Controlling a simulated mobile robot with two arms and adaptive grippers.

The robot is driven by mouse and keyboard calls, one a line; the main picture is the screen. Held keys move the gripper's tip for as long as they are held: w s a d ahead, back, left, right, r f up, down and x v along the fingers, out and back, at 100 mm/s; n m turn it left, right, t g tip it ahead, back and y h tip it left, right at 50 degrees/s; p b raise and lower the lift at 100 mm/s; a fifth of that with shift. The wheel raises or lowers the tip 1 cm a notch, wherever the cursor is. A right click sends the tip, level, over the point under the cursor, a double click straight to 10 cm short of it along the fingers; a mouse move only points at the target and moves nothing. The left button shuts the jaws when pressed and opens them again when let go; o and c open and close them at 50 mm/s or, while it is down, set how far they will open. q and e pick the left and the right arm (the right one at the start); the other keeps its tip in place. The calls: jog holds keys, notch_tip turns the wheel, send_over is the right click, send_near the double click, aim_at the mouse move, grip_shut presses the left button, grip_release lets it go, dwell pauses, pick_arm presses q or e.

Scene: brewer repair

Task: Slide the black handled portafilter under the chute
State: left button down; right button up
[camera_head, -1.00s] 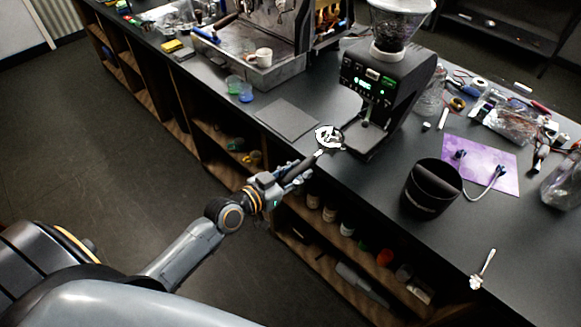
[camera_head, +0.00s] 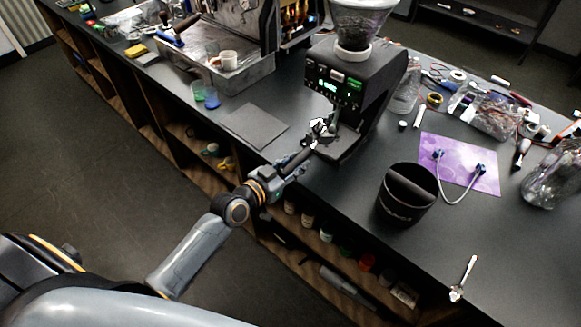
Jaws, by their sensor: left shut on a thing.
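The portafilter (camera_head: 321,128) has a shiny metal head and a black handle (camera_head: 299,158). My left gripper (camera_head: 286,170) is shut on the handle at the counter's front edge. The metal head is at the front of the black grinder (camera_head: 352,75), overlapping the area below its lit panel where the chute is. I cannot tell whether the head sits fully under the chute or touches the fork. The chute itself is mostly hidden. My right gripper is not in view.
A dark flat mat (camera_head: 253,125) lies left of the grinder. A black knock bin (camera_head: 407,193) and a purple mat (camera_head: 460,163) are to its right. An espresso machine (camera_head: 235,70) stands at the back left. A metal spoon (camera_head: 463,279) lies near the front right.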

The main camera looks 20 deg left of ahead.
aim_at(306, 156)
pick_arm(q)
jog(key=shift+w+d+f+b, duration=0.2)
jog(key=shift+w+b, duration=0.15)
jog(key=shift+w, duration=0.45)
jog(key=shift+b+x, duration=0.35)
jog(key=shift+x, duration=1.05)
jog(key=shift+r+b+x, duration=0.25)
jog(key=shift+b+x, duration=0.1)
jog(key=shift+x, duration=0.75)
jog(key=shift+w+d+f+b, duration=0.1)
jog(key=shift+w+f+b, duration=0.1)
jog(key=shift+f+b, duration=0.1)
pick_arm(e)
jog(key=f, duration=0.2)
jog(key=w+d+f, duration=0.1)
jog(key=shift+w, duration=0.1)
